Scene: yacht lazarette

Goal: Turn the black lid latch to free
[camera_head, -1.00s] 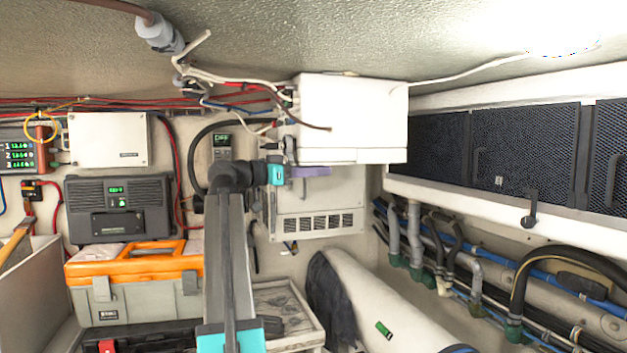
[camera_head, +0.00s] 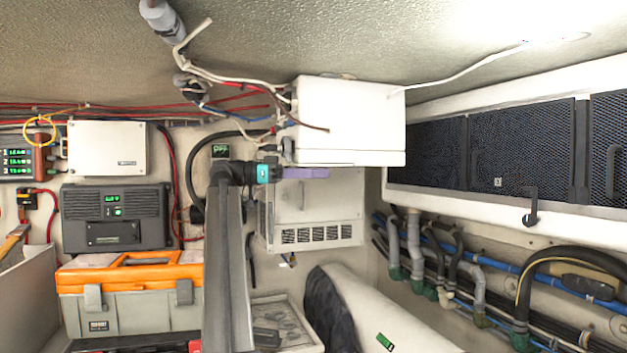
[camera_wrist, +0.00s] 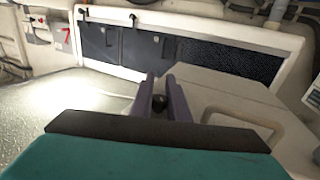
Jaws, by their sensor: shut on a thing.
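My gripper (camera_wrist: 161,90) shows in the wrist view with its two purple fingers close together. It is shut on a small black knob (camera_wrist: 159,102), which seems to be the black lid latch. Only its rounded end shows between the fingers; its turn angle cannot be told. In the head view, my gripper's purple fingers (camera_head: 306,173) point right, just under the white box (camera_head: 352,118) and in front of the vented white cabinet (camera_head: 318,215). The latch cannot be made out in that view.
A pale panel with a recessed handle (camera_wrist: 245,125) lies right of the fingers in the wrist view. Loose cables (camera_head: 240,85) hang above my arm. Mesh-fronted lockers (camera_head: 520,145) with a black hook handle (camera_head: 530,210) are at right. An orange-topped toolbox (camera_head: 130,305) stands left.

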